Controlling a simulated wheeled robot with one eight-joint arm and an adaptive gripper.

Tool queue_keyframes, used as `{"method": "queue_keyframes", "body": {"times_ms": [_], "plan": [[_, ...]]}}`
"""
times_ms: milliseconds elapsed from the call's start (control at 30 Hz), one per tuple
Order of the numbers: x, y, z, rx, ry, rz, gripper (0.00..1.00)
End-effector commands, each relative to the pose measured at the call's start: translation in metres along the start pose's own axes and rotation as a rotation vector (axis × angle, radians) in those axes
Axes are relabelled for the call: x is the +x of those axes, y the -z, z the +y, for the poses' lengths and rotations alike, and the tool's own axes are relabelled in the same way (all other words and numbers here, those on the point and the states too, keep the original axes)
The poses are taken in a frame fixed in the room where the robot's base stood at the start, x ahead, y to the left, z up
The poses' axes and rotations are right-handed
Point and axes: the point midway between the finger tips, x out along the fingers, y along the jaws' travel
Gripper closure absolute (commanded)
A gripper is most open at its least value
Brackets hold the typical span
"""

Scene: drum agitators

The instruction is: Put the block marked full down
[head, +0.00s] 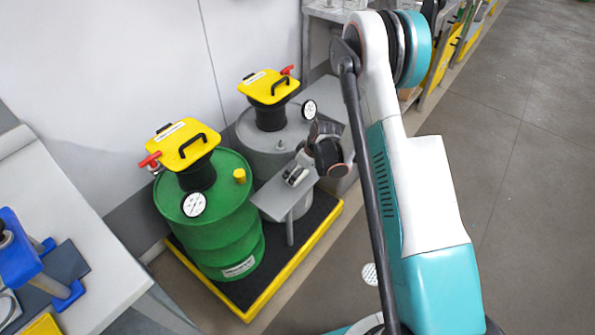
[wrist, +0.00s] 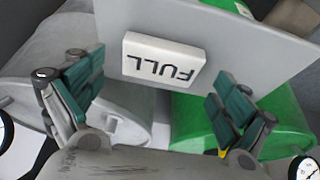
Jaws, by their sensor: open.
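The white block marked FULL (wrist: 163,61) lies on a grey plate (wrist: 225,35) in the wrist view, its lettering upside down there. My gripper (wrist: 157,85) is open, with one green-padded finger to each side of the block and clear gaps between. In the head view my gripper (head: 306,160) is low over the small grey stand (head: 268,205) in front of the drums. The block is too small and partly covered there to make out surely.
A green drum (head: 225,225) and a grey drum (head: 268,140), each with a yellow-topped agitator and a gauge, stand on a black, yellow-edged pallet (head: 318,237). A white bench (head: 45,190) with blue equipment is at left. Open floor lies to the right.

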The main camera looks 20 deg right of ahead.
Motion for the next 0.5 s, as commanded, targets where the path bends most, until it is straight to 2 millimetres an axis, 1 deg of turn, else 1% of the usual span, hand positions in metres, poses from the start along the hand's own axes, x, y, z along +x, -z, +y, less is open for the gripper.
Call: {"method": "queue_keyframes", "body": {"times_ms": [33, 300, 400, 500], "plan": [[-0.013, 0.001, 0.000, 0.001, 0.000, 0.000, 0.05], [-0.069, 0.001, 0.000, 0.001, 0.000, 0.000, 0.05], [-0.085, 0.001, 0.000, 0.001, 0.000, -0.001, 0.05], [-0.095, 0.001, 0.000, 0.001, 0.000, -0.001, 0.05]]}}
